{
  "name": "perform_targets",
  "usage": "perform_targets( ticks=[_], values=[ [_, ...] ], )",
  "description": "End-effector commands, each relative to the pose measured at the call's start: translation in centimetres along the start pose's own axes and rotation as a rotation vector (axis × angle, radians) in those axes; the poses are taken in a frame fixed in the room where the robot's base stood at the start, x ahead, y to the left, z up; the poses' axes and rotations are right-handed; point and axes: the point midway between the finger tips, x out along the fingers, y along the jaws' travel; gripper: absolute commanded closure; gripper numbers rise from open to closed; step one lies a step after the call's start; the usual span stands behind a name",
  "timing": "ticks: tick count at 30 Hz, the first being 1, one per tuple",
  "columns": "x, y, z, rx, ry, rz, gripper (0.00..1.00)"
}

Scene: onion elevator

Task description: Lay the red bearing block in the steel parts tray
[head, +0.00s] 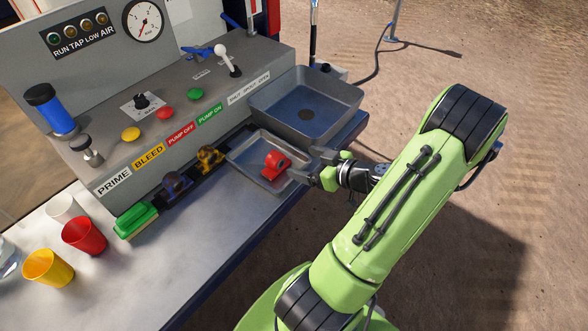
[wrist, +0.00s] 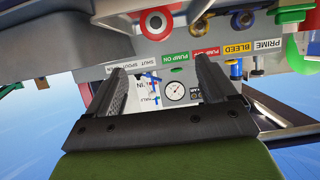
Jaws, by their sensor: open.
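The red bearing block (head: 275,163), with a round hole, appears to lie inside the shallow steel parts tray (head: 240,153) on the bench. In the wrist view the red block (wrist: 157,20) shows beyond the fingertips, at the top. My gripper (head: 302,163) is at the tray's right side, close to the block. Its two fingers are apart, and the wrist view shows nothing between the fingers (wrist: 160,68). The exact gap between fingertips and block cannot be told.
A deeper grey basin (head: 305,105) stands behind the tray. Blue (head: 177,183) and yellow (head: 210,157) blocks sit left of it, then a green brush-like item (head: 136,221) and several cups. The control panel (head: 160,100) rises behind. The bench front is clear.

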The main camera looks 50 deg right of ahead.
Motion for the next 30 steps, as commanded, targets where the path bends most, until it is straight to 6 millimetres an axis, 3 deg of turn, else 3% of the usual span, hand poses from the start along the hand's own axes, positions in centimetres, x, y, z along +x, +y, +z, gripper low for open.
perform_targets(
  ticks=[5,10,14,17,21,25,30],
  values=[
    [0.8,-1.5,-0.8,-0.016,-0.038,-0.06,0.15],
    [3.3,-9.3,-3.6,-0.076,-0.292,-0.299,0.15],
    [2.7,-15.7,-5.4,-0.135,-0.55,-0.374,0.15],
    [0.6,-20.0,-7.2,-0.181,-0.71,-0.326,0.15],
    [-4.2,-24.5,-9.9,-0.181,-0.784,-0.155,0.15],
    [-8.6,-26.5,-11.4,-0.086,-0.731,-0.033,0.15],
    [-11.2,-26.9,-11.7,0.014,-0.687,0.018,0.15]
  ],
)
